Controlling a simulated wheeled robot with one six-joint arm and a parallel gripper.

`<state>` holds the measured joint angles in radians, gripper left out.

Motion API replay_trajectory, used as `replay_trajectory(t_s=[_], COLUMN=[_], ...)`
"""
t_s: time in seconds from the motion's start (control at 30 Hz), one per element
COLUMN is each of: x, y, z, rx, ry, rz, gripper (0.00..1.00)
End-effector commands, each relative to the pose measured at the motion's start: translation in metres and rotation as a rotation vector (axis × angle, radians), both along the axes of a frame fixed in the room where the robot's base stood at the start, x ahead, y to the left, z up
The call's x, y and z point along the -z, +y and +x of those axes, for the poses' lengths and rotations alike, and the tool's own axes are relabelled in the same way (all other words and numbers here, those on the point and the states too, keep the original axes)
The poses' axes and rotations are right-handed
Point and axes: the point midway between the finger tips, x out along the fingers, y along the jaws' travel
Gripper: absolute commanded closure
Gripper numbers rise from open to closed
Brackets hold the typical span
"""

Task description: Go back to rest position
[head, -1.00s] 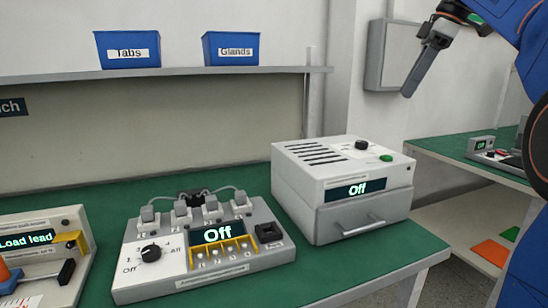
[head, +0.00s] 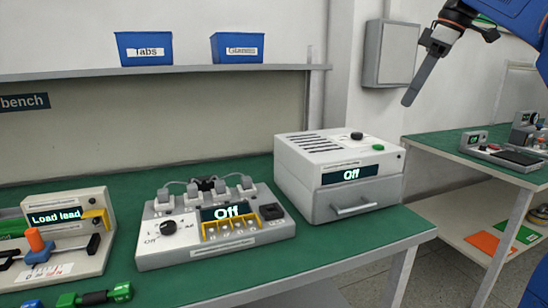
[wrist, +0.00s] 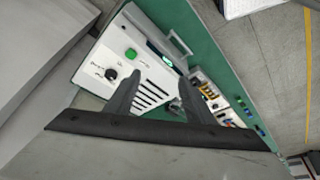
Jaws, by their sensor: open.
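My gripper (head: 425,80) is at the upper right of the head view, in the air to the right of and above the white drawer unit, clear of everything. Its long dark finger points down and left. In the wrist view the two fingers (wrist: 158,97) stand apart with nothing between them. Behind them, lower down, is the white unit (wrist: 150,70) with its green button and slots. In the head view my blue arm (head: 510,20) comes in from the upper right corner.
The green bench (head: 345,250) holds a white drawer unit (head: 300,160) reading "Off", a grey dial device (head: 180,255) reading "Off", and a "Load lead" device (head: 95,260). Blue bins (head: 145,62) stand on a shelf. A grey wall box (head: 388,55) is behind my gripper. A second bench (head: 440,147) is at right.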

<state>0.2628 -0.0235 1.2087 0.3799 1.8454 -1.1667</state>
Motion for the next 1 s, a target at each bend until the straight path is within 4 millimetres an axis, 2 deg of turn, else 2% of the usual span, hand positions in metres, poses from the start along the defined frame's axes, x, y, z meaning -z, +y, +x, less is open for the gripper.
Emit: replay_trajectory(t_s=[0.27,0.37,0.67,0.87,1.0], x=[0.032,0.055,0.147,0.218,0.272], y=[0.015,0.022,0.039,0.043,0.044], z=[-0.030,-0.048,-0.116,-0.165,-0.200], rx=[0.149,0.234,0.521,0.697,0.807], ry=[0.021,0.030,0.041,0.027,0.010], rz=[-0.010,-0.018,-0.036,-0.040,-0.036], gripper=[0.51,0.51,0.51,0.51,0.51])
